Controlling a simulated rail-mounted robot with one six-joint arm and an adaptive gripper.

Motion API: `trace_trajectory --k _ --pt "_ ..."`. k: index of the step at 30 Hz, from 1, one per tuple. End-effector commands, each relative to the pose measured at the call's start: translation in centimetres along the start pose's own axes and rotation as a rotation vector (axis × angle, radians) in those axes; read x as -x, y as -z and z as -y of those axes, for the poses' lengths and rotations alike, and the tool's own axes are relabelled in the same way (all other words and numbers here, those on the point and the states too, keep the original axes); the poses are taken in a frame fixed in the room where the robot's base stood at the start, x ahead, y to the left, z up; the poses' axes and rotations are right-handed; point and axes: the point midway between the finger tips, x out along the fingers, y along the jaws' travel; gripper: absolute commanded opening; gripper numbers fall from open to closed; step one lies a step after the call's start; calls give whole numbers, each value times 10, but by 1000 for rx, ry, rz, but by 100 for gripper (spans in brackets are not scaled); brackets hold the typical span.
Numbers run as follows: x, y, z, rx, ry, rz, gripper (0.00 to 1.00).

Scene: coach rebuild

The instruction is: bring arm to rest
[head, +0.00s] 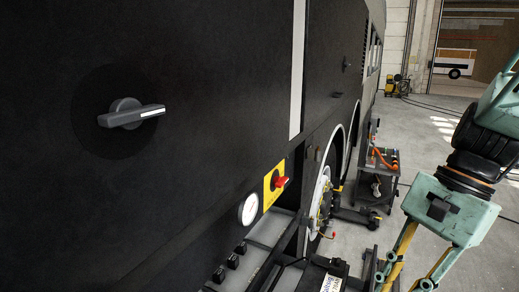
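My arm comes in at the right edge, with teal-green links and a black joint. My gripper (447,210) hangs from it at the lower right, pointing down. Two finger links run down, apart from each other, and leave the picture at the bottom edge. The fingertips are out of view, so I cannot tell whether they are open, shut or holding anything.
The dark coach side fills the left, with a handle (131,113), a red switch on a yellow plate (273,184), a round gauge (248,209) and a wheel arch (327,177). A tool cart (388,158) stands beside it.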

Motion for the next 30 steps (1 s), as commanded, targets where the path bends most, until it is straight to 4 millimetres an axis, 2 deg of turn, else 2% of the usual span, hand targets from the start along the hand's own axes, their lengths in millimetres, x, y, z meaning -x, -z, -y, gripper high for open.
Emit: trace_trajectory --k 9,30 --pt "16 -28 -9 204 -7 -103 20" --pt "46 -79 -35 640 -29 -327 20"
